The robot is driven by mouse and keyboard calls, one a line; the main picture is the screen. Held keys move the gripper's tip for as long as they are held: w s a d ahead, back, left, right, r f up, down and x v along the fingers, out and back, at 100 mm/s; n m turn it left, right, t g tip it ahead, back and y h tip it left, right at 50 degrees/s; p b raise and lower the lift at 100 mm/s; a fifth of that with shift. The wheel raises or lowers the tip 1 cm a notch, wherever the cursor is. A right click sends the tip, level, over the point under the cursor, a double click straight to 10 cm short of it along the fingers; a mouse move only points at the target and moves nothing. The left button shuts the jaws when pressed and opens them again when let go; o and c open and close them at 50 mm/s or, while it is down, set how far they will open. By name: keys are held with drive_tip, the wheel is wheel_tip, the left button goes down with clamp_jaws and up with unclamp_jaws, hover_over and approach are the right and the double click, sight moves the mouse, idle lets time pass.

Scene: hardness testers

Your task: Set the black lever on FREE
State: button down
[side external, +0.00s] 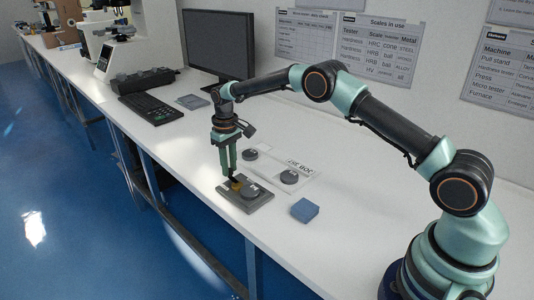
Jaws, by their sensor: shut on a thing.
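A grey plate-like fixture (262,204) lies on the white bench near its front edge. A dark round part (252,191) sits on it, with a small yellowish patch beside it at the fingertips. My gripper (232,177) points straight down over the fixture's left rear part. Its green fingers are shut on the black lever (235,182), a small dark piece at the fingertips. The fingers hide part of the lever. Its exact angle and any FREE marking are too small to tell.
A pale plate with lettering (303,163) and two dark discs (250,155) (289,176) lie behind the fixture. A blue block (305,210) stands to the right. A keyboard (150,107) and monitor (218,45) are farther back left. The bench between keyboard and fixture is clear.

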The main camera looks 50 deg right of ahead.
drive_tip(key=m, duration=0.2)
drive_tip(key=d+m, duration=0.2)
drive_tip(key=m, duration=0.1)
drive_tip(key=shift+s+r+m, duration=0.1)
drive_tip(key=shift+s+m, duration=0.2)
drive_tip(key=shift+s, duration=0.05)
drive_tip(key=m, duration=0.2)
drive_tip(key=s+d+m, duration=0.1)
drive_tip(key=m, duration=0.2)
drive_tip(key=shift+s, duration=0.2)
drive_tip(key=shift+m, duration=0.4)
drive_tip(key=c, duration=0.7)
unclamp_jaws()
drive_tip(key=shift+s, duration=0.1)
drive_tip(key=shift+r, duration=6.05)
